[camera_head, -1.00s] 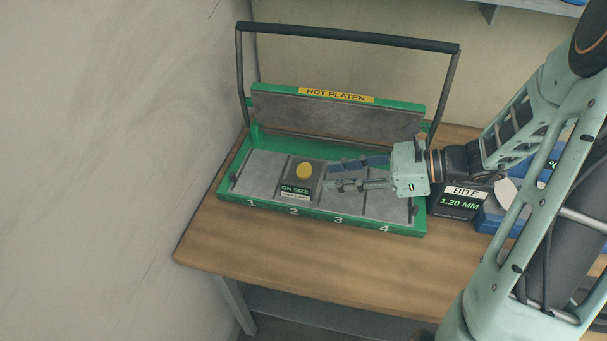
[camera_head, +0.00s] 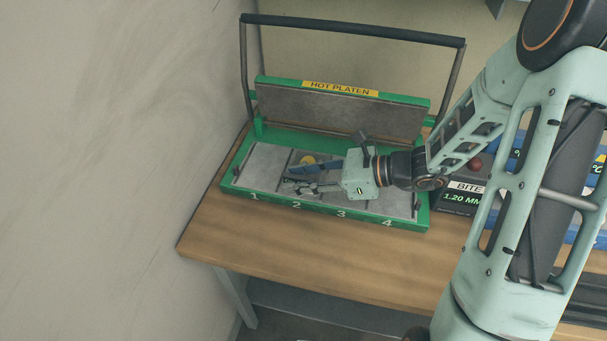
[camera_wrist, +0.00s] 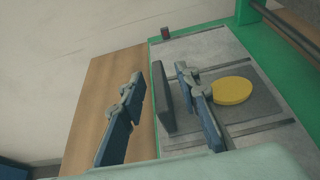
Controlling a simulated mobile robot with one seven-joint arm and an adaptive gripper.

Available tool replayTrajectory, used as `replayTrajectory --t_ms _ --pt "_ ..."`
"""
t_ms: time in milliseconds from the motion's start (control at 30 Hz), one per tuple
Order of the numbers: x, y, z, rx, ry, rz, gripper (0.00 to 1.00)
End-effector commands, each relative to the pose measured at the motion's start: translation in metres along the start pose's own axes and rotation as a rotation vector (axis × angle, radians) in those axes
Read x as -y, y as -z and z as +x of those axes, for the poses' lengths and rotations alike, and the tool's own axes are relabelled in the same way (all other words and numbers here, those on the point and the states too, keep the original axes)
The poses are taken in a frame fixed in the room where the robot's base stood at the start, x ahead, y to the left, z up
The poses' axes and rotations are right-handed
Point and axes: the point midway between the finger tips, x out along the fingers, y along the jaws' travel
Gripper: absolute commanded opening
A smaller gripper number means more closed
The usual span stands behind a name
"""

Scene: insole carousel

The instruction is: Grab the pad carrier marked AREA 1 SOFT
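A dark grey carrier plate (camera_wrist: 262,98) with an oval yellow pad (camera_head: 307,160) lies on the platen at number 2. In the wrist view, an upright dark tab (camera_wrist: 162,98) stands along the plate's near edge. My gripper (camera_head: 289,181) is open, one finger on each side of this tab; the far finger is between the tab and the yellow pad. A clear gap shows on the left finger's side. The tab's lettering is not visible now, so I cannot read AREA 1 SOFT. My gripper hides much of the carrier in the head view.
The green press (camera_head: 245,187) has numbered places 1 to 4, a raised HOT PLATEN lid (camera_head: 345,112) and a tall handle (camera_head: 350,30). A black BITE display (camera_head: 455,198) stands to the right. The wooden table's (camera_head: 300,240) front strip is clear.

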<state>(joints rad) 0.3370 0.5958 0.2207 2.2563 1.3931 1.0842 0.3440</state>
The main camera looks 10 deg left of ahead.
Motion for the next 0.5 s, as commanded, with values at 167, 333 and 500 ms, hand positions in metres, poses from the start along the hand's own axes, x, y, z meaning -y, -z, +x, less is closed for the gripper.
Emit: replayTrajectory --t_ms 167,333,500 --pt "0.0002 0.0 -0.0005 0.0 0.0 0.0 0.19" --pt "0.0002 0.0 -0.0006 0.0 0.0 -0.001 0.0" --pt "0.0003 -0.0003 -0.0007 0.0 0.0 -0.001 0.0"
